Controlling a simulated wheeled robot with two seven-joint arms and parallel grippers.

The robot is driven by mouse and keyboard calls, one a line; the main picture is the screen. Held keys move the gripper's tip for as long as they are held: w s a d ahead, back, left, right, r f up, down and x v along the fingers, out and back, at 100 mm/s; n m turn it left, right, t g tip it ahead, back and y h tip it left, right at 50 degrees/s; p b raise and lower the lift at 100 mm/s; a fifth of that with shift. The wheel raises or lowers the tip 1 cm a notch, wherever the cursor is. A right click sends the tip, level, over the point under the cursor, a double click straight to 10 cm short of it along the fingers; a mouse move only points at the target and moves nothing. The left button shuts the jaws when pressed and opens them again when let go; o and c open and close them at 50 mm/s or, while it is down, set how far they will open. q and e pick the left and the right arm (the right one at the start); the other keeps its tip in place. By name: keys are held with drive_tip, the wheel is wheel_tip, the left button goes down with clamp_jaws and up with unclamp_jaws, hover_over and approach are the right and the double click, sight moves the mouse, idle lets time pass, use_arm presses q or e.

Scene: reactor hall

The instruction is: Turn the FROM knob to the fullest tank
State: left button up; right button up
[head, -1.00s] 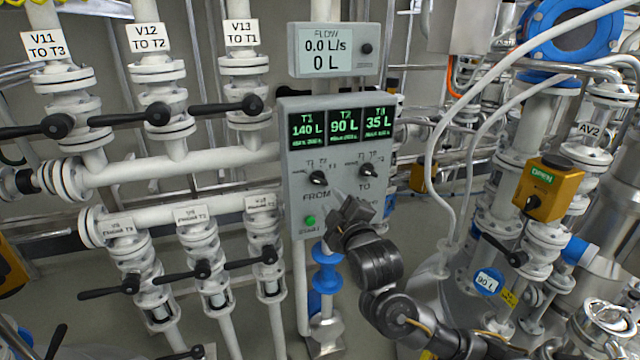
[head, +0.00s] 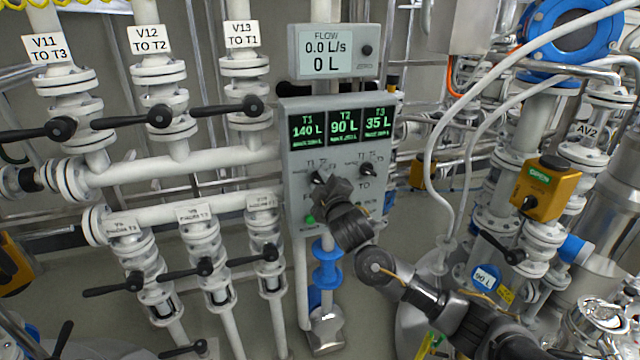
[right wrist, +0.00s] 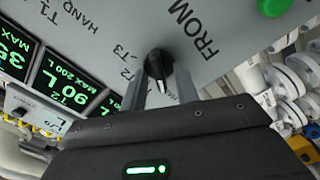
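The grey control panel (head: 288,225) shows green readings: T1 140 L, T2 90 L, T3 35 L. The black FROM knob (head: 317,176) is at its lower left, mostly hidden by my right gripper in the head view. The right wrist view shows the FROM knob (right wrist: 158,66) close up. My right gripper (head: 322,187) is at the knob. In the right wrist view its fingers (right wrist: 161,88) are apart, one on each side of the knob's lower end, with gaps visible. Which label the knob points to is unclear. My left gripper is not in view.
The TO knob (head: 367,169) is just right of the FROM knob. A green button (head: 310,220) is below left. A flow meter (head: 336,52) reading 0 L is above. Valves with black handles (head: 160,116) fill the left; hoses and an orange actuator (head: 545,190) are right.

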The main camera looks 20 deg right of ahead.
clamp_jaws()
drive_tip(key=m+p, duration=0.1)
drive_tip(key=m, duration=0.2)
drive_tip(key=shift+r+m+p, duration=0.1)
drive_tip(key=shift+m+p, duration=0.25)
drive_tip(key=shift+m, duration=0.05)
drive_tip(key=shift+d+m+p, duration=0.1)
drive_tip(key=shift+m+p, duration=0.65)
drive_tip(key=shift+m, duration=1.25)
drive_tip(key=shift+o, duration=0.6)
unclamp_jaws()
